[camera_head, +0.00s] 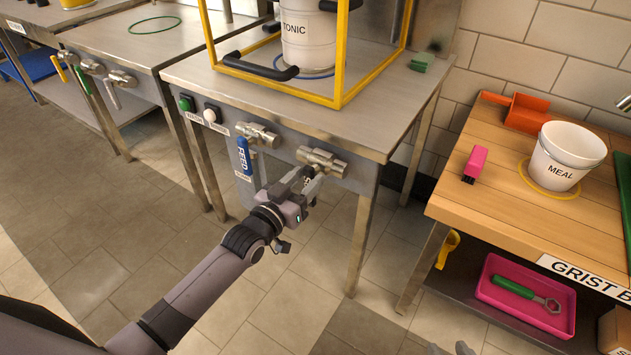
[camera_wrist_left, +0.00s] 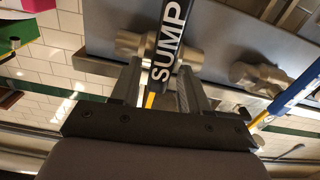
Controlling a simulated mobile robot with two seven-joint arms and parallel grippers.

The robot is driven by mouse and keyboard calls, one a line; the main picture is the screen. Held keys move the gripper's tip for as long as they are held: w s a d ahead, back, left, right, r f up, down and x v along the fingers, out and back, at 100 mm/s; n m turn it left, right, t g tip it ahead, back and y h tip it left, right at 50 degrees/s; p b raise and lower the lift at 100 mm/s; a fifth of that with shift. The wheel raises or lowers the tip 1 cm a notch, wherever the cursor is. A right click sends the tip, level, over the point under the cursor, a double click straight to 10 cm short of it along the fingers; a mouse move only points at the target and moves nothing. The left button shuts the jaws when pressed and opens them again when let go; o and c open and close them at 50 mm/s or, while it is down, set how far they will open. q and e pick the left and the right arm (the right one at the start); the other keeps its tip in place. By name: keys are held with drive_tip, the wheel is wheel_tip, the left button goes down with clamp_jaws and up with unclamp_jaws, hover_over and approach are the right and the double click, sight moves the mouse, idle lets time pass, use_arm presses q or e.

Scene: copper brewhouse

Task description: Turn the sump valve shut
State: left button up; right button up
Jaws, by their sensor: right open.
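The sump valve (camera_head: 322,161) is a steel valve on the front of the steel table, right of the blue FEED valve. Its black handle, lettered SUMP, shows in the left wrist view (camera_wrist_left: 168,45), where the steel valve body (camera_wrist_left: 133,43) is behind it. My left gripper (camera_head: 306,183) is at this handle; in the left wrist view its two fingers (camera_wrist_left: 160,82) stand either side of the handle's end, with a gap visible at the left finger, so it looks open around the handle. The gripper hides part of the handle in the head view. My right gripper (camera_head: 449,350) is open and empty at the bottom edge.
The blue FEED handle (camera_head: 244,157) hangs close to the left of my left gripper. A yellow frame around a TONIC bucket (camera_head: 308,45) stands on the table above. A wooden bench (camera_head: 500,205) with a MEAL bucket (camera_head: 560,160) stands at right. The floor between is clear.

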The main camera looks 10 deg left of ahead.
use_arm(q)
drive_tip(key=shift+s+a, duration=0.1)
drive_tip(key=shift+s, duration=0.05)
drive_tip(key=p+v, duration=0.4)
drive_tip(key=v, duration=0.1)
drive_tip(key=shift+s+a, duration=0.1)
drive_tip(key=shift+s, duration=0.2)
